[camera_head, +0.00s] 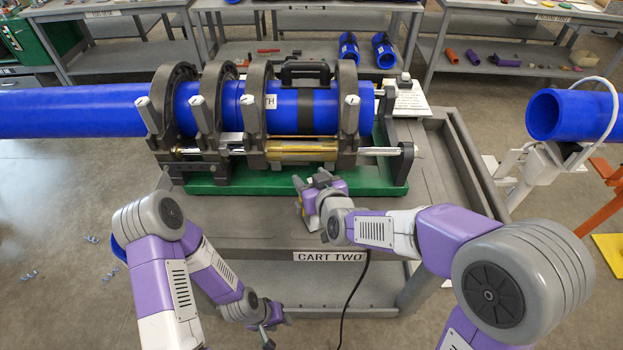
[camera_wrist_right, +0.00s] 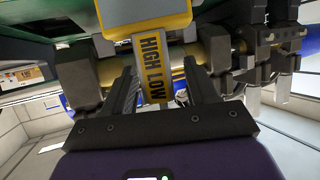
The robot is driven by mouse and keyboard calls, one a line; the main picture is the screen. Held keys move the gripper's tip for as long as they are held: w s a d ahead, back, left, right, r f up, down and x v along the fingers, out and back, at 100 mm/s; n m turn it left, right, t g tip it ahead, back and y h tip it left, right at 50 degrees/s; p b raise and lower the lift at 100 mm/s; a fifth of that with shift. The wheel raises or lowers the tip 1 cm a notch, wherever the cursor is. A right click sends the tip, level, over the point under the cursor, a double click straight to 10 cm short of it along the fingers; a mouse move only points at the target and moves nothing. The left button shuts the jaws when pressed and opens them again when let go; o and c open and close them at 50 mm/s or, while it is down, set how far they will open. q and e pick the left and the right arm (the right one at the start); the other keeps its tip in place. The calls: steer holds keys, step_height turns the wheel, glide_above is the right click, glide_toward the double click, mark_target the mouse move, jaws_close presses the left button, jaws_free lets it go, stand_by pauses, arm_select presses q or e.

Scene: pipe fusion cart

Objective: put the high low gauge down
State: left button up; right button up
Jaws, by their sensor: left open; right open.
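The high low gauge (camera_wrist_right: 152,68) shows in the right wrist view as a grey and yellow tool with a yellow HIGH LOW label. Its labelled end lies between the spread fingers of my right gripper (camera_wrist_right: 158,88), with visible gaps at the sides. In the head view my right gripper (camera_head: 311,180) is at the front edge of the green base, above the cart; I cannot make out the gauge there. My left gripper (camera_head: 270,338) is open and empty, low in front of the cart's lower shelf, and partly cut off by the frame.
The fusion machine (camera_head: 207,110) clamps a long blue pipe (camera_head: 70,112) on its green base (camera_head: 235,185). The grey cart top (camera_head: 225,230) is clear in front. A blue pipe end (camera_head: 550,115) stands on a support at right. A dark cable hangs below the cart's label.

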steer(key=shift+r, duration=0.1)
steer(key=shift+r, duration=0.2)
steer(key=v, duration=1.1)
steer(key=shift+s+d, duration=0.2)
steer(key=shift+s, duration=0.2)
